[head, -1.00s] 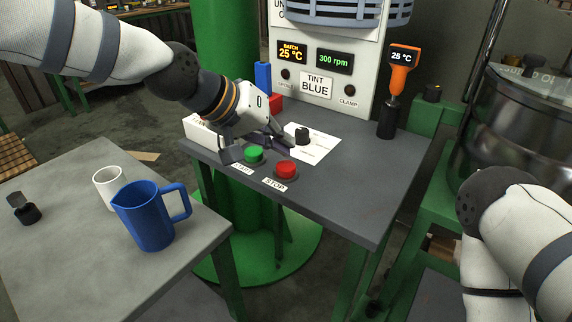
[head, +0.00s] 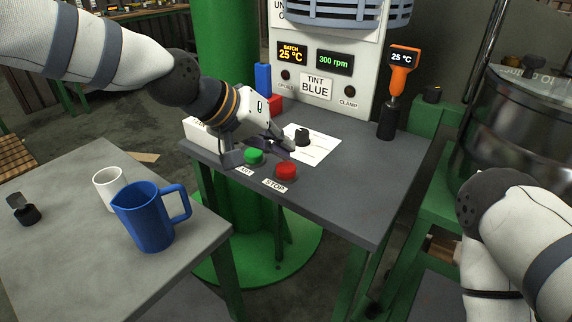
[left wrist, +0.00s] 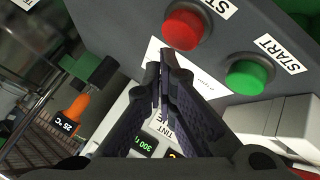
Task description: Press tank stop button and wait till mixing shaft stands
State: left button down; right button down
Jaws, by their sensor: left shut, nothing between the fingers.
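The red STOP button (head: 286,170) sits at the front of the grey control table, right of the green START button (head: 254,156). In the left wrist view the red button (left wrist: 184,27) is just beyond the fingertips and the green one (left wrist: 247,75) is to the right. My left gripper (head: 288,147) is shut and empty, just behind and above the red button, apart from it. Its fingers (left wrist: 166,68) also show in the left wrist view. The speed display (head: 334,62) reads 300 rpm. The mixing shaft is not clearly visible. My right gripper is out of view.
An orange thermometer (head: 403,71) stands at the table's back right. A blue jug (head: 150,216) and white cup (head: 109,187) stand on the left table. The control table's right part is clear.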

aim_at(283, 164)
pick_arm(q)
jog(key=shift+f, duration=0.15)
dwell(0.4)
jog(key=shift+f, duration=0.3)
jog(key=shift+s+f, duration=0.1)
jog(key=shift+f, duration=0.85)
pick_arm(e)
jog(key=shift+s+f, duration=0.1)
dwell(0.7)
pick_arm(q)
jog(key=shift+r, duration=0.15)
jog(key=shift+r+p, duration=0.35)
jog(key=shift+r, duration=0.85)
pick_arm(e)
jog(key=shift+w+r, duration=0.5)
